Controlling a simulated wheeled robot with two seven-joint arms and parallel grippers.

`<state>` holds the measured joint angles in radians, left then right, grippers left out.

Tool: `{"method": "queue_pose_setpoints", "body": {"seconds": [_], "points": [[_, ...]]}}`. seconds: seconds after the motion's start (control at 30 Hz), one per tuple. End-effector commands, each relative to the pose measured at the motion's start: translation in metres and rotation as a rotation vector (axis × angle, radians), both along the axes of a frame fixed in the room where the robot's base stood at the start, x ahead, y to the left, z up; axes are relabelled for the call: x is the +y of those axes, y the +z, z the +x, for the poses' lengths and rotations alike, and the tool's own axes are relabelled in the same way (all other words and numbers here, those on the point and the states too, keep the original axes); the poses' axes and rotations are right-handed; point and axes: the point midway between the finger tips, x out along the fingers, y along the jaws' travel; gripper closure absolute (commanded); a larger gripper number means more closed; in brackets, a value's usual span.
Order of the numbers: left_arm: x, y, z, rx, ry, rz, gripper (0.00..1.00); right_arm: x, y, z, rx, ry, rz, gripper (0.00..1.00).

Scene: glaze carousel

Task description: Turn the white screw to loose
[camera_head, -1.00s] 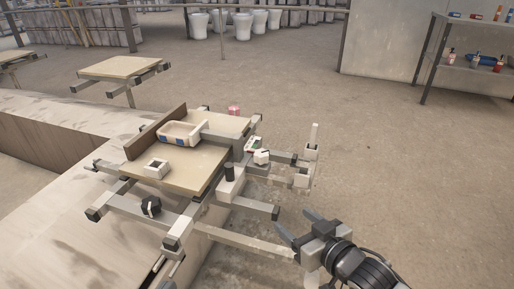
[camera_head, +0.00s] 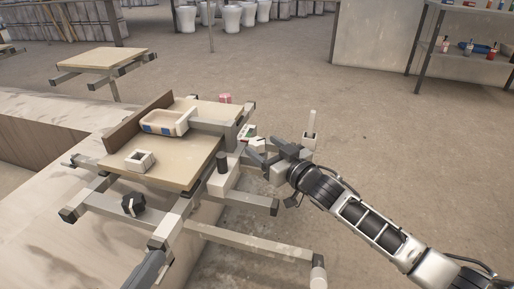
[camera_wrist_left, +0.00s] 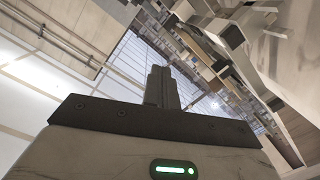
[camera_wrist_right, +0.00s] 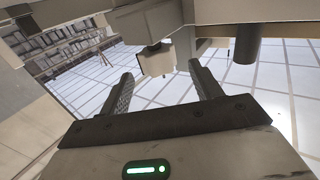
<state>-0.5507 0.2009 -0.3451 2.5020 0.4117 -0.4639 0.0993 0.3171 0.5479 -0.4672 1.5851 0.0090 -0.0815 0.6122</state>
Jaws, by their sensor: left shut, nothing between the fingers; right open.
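The white screw (camera_head: 257,146) is a small pale knob at the right side of the carousel frame, beside a small panel with green and red marks (camera_head: 247,133). My right gripper (camera_head: 270,153) is open close to it and partly covers it in the head view. In the right wrist view, the white screw (camera_wrist_right: 155,60) shows between and just beyond the spread fingertips (camera_wrist_right: 161,74), with no contact visible. My left gripper (camera_head: 150,268) is at the bottom of the head view. Its fingers (camera_wrist_left: 161,86) are shut and empty in the left wrist view.
A black cylinder (camera_head: 222,162) and a white upright post (camera_head: 311,124) stand on either side of the right gripper. A black knob (camera_head: 133,204) is at the front left. A tray (camera_head: 184,123) and a hollow white block (camera_head: 140,161) sit on the boards. Floor to the right is clear.

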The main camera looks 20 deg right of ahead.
Motion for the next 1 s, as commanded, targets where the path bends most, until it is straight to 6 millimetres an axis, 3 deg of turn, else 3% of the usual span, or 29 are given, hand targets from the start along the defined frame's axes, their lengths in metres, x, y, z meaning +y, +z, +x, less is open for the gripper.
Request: {"method": "queue_pose_setpoints", "body": {"seconds": [0.23,0.6,0.77,1.0], "points": [[0.002,0.016,0.010,-0.136,0.013,0.013,1.00,0.012,-0.001,0.030,0.000,0.000,0.001,0.36],[0.003,0.021,0.012,-0.171,0.021,0.024,1.00,0.013,0.000,0.035,0.002,0.000,0.000,0.36],[0.003,0.020,0.012,-0.170,0.020,0.025,1.00,0.013,0.000,0.035,0.001,0.000,0.001,0.78],[0.003,0.021,0.012,-0.164,0.016,0.021,1.00,0.014,0.001,0.035,0.001,0.009,-0.001,0.80]]}}
